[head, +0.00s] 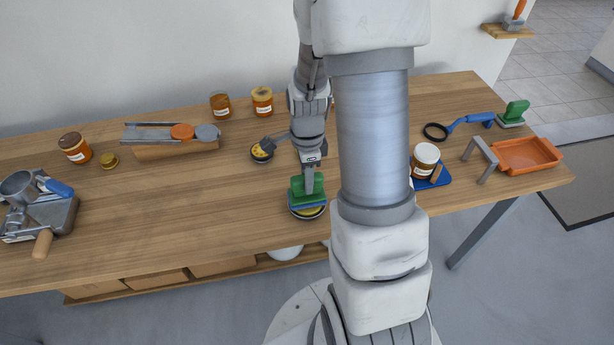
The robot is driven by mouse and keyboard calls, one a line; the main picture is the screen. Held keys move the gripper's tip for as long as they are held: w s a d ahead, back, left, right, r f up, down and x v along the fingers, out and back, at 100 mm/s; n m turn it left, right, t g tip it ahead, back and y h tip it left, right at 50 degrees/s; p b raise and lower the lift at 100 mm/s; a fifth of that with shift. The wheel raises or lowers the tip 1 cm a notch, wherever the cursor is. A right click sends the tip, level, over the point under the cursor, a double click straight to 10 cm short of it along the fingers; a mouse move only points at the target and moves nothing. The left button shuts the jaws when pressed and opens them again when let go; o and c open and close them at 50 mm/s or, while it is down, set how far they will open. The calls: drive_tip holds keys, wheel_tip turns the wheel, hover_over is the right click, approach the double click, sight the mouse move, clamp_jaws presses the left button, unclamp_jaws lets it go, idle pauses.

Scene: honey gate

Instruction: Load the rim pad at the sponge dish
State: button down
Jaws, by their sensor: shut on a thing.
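My gripper (310,188) is shut on the green handle of the rim pad (299,192), which has a flat blue underside. The sponge dish (308,213), round and dark-rimmed with a yellow inside, is near the table's front edge. The rim pad is directly over the dish and covers most of it. Whether the pad touches the sponge cannot be told from this view.
A small dark dish (261,153) with yellow contents lies behind. A jar (425,158) on a blue base stands right of my arm, partly hidden. An orange tray (528,154) and a green-handled tool (514,112) are at right.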

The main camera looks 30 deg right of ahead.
drive_tip(key=shift+f+b, duration=0.4)
drive_tip(key=shift+f, duration=0.1)
idle(1.1)
wheel_tip(320, 180, up, 7)
drive_tip(key=p, duration=0.6)
drive_tip(key=shift+r, duration=0.1)
idle(0.8)
drive_tip(key=shift+w+a+n, duration=0.3)
drive_tip(key=shift+a+n, duration=0.05)
drive_tip(key=shift+n, duration=0.35)
drive_tip(key=w+a+n, duration=0.6)
drive_tip(key=a+n, duration=0.4)
drive_tip(key=n, duration=0.9)
drive_tip(key=shift+f+n, duration=0.35)
drive_tip(key=shift+n, duration=0.05)
